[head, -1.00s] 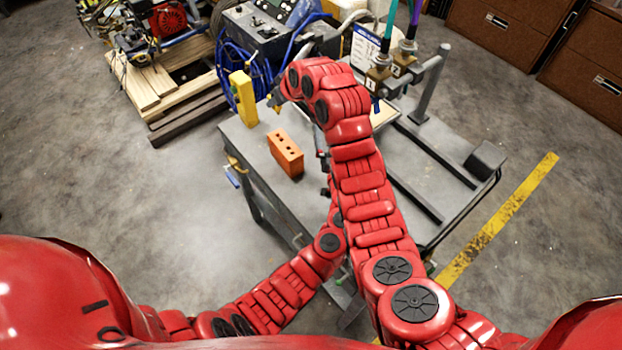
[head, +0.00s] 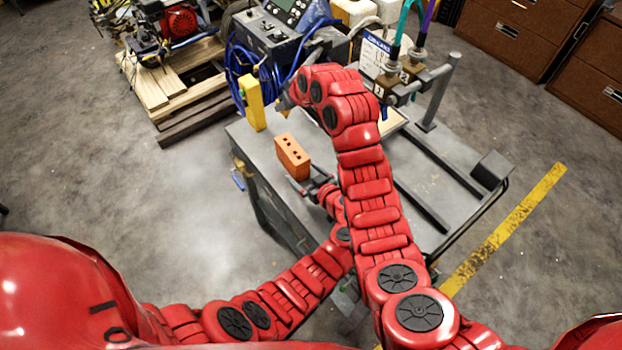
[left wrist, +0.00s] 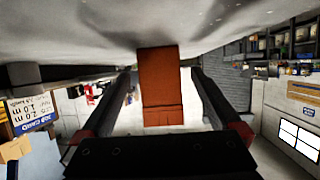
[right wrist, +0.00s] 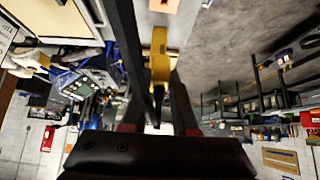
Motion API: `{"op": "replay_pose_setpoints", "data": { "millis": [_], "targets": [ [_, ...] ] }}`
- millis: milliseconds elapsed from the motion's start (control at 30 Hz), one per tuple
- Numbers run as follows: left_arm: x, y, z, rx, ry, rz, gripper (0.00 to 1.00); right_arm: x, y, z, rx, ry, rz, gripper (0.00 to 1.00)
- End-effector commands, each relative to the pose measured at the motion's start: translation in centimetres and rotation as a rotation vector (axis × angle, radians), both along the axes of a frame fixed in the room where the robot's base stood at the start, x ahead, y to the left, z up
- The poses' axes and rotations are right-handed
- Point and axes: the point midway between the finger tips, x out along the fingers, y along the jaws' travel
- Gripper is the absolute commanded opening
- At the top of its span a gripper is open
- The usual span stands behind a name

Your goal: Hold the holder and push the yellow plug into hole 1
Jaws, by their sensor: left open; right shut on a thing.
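The yellow plug (right wrist: 160,60) is at the fingertips of my right gripper (right wrist: 160,88) in the right wrist view, and the gripper is shut on it. In the head view, my right arm's bent wrist hides most of that gripper; a small yellowish tip (head: 284,102) shows above the cart. An orange block with several holes (head: 292,157), perhaps the holder, stands on the cart top. My open left gripper (head: 306,185) is on its near side. In the left wrist view, the block (left wrist: 160,88) appears between the two fingers (left wrist: 162,75), with gaps on both sides.
A yellow upright block (head: 253,103) stands at the cart's left edge. Metal fittings marked 1 (head: 378,91) and 2 (head: 404,77) carry teal and purple hoses at the right. Blue coiled hose and a control box (head: 270,38) are behind. The cart top (head: 258,150) is clear left of the orange block.

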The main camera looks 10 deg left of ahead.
Motion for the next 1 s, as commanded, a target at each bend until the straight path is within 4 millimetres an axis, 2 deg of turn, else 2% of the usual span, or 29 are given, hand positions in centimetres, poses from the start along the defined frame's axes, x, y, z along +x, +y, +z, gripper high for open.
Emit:
{"op": "replay_pose_setpoints", "data": {
  "millis": [333, 367, 867, 900, 1000],
  "targets": [
    [0.42, 0.32, -0.27, -0.001, 0.001, -0.003, 0.97, 0.01, 0.01, 0.02, 0.0, 0.0, 0.0, 0.0],
    [0.42, 0.32, -0.27, -0.001, 0.001, -0.003, 0.94, 0.0, 0.0, 0.01, 0.0, 0.0, 0.0, 0.0],
    [0.41, 0.32, -0.25, -0.001, 0.001, -0.003, 0.04, 0.01, 0.01, 0.02, 0.0, 0.0, 0.0, 0.0],
    [0.41, 0.32, -0.25, -0.001, 0.001, -0.003, 0.0, 0.0, 0.0, 0.01, 0.0, 0.0, 0.0, 0.0],
    [0.41, 0.32, -0.25, -0.001, 0.001, -0.003, 0.0, 0.0, 0.0, 0.01, 0.0, 0.0, 0.0, 0.0]
  ]
}}
